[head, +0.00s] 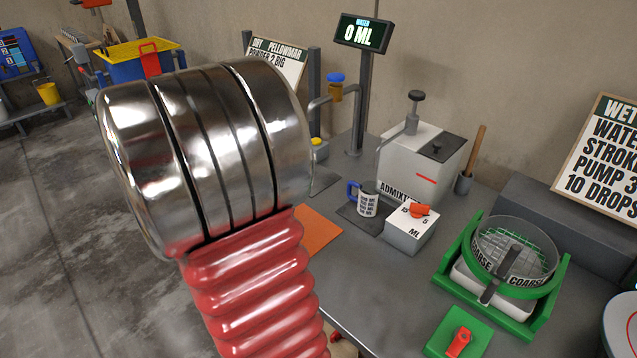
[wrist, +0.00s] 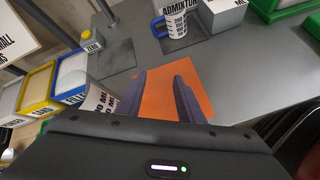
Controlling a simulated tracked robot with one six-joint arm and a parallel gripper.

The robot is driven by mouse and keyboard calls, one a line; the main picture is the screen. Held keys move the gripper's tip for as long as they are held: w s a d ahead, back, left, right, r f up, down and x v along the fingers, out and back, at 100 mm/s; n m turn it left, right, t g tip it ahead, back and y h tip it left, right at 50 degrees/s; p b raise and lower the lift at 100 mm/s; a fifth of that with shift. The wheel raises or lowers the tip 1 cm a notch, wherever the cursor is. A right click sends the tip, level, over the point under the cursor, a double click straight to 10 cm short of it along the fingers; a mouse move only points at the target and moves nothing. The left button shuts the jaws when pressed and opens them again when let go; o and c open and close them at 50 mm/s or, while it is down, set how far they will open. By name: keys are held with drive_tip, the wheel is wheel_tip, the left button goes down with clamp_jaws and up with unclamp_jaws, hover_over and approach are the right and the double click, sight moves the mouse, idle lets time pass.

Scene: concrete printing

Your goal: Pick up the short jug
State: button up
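A small white jug with dark print and a blue handle (head: 367,203) stands upright on a dark plate beside the admixture dispenser; it also shows at the top of the wrist view (wrist: 175,24). A second white printed jug (wrist: 100,99) shows at lower left of the wrist view, partly hidden by my gripper's body. I cannot tell for sure which is the short jug. My gripper (wrist: 161,76) is open and empty, its fingers above an orange mat (wrist: 203,88). The second jug is left of the left finger. My gripper is not visible in the head view.
The white dispenser (head: 425,150), a white dial box (head: 411,230) and a green sieve stand (head: 540,312) crowd the grey table. A display (head: 364,33) reads 0 ML. Yellow and blue bins (wrist: 70,78) are left of the gripper. My arm blocks much of the head view.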

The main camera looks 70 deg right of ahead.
sight(348, 188)
drive_tip(key=s+d+f+n+g+h, duration=0.1)
drive_tip(key=s+d+f+n, duration=0.1)
drive_tip(key=d, duration=0.4)
drive_tip(key=s+d+f+n+g+h, duration=0.1)
drive_tip(key=s+d+f+n, duration=0.1)
drive_tip(key=d, duration=0.4)
drive_tip(key=shift+s+d+f+n, duration=0.2)
drive_tip(key=shift+s+f+n, duration=0.2)
drive_tip(key=shift+s+f, duration=0.2)
drive_tip(key=shift+x, duration=4.3)
drive_tip(key=shift+s+r, duration=0.1)
drive_tip(key=shift+s, duration=0.05)
drive_tip(key=shift+x, duration=2.55)
drive_tip(key=shift+s+r, duration=0.1)
drive_tip(key=shift+s, duration=0.1)
drive_tip(key=shift+c, duration=0.2)
clamp_jaws()
